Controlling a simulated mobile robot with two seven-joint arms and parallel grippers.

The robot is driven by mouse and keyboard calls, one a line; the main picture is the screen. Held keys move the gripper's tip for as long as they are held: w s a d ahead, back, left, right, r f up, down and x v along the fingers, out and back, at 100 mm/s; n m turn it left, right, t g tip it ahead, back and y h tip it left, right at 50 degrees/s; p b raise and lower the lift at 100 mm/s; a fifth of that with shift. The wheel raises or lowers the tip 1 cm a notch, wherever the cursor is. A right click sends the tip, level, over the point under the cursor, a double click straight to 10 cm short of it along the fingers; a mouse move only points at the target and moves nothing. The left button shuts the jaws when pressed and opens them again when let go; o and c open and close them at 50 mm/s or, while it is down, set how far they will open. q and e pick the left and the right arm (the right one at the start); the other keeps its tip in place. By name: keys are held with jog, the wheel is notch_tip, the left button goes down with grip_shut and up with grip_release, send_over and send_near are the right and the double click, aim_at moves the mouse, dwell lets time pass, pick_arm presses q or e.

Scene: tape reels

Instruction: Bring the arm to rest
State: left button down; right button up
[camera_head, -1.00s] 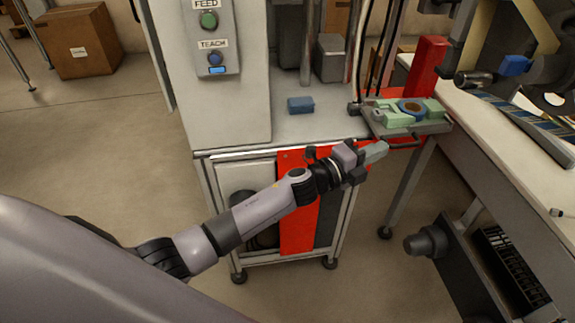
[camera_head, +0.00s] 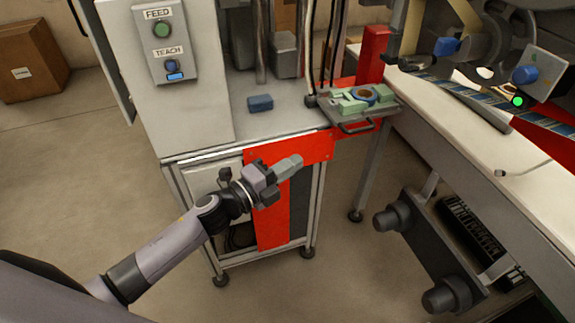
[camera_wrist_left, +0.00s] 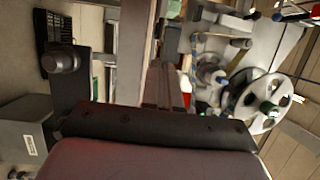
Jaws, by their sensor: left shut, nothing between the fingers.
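My left arm comes in from the lower left of the head view. Its gripper (camera_head: 292,163) is shut and empty, in front of the red panel of the machine stand and below the level of its top. In the left wrist view the shut fingers (camera_wrist_left: 162,88) point away from the camera, with nothing held between them. My right gripper is in neither view.
A machine cabinet with FEED and TEACH buttons (camera_head: 162,45) stands behind the gripper. A white bench (camera_head: 450,150) is at right. Reels (camera_wrist_left: 258,100) show in the wrist view.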

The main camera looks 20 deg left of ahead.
pick_arm(q)
jog(key=shift+s+a, duration=0.2)
jog(key=shift+s, duration=0.15)
jog(key=s+a+f+n+g+y+p, duration=0.1)
jog(key=s+a+f+n+y+p, duration=0.1)
jog(key=s+n, duration=0.5)
jog(key=s+a+f+n+g+y+p, duration=0.2)
jog(key=s+a+n+y+p, duration=0.1)
jog(key=s+n, duration=0.5)
jog(key=s+a+f+n+g+y+p, duration=0.1)
jog(key=s+a+f+n+y+p, duration=0.1)
jog(key=s+n+y+p, duration=0.2)
jog(key=s+n+p, duration=0.2)
jog(key=s+n, duration=0.2)
jog(key=shift+s+a, duration=0.2)
jog(key=shift+a, duration=0.2)
jog(key=shift+f, duration=0.1)
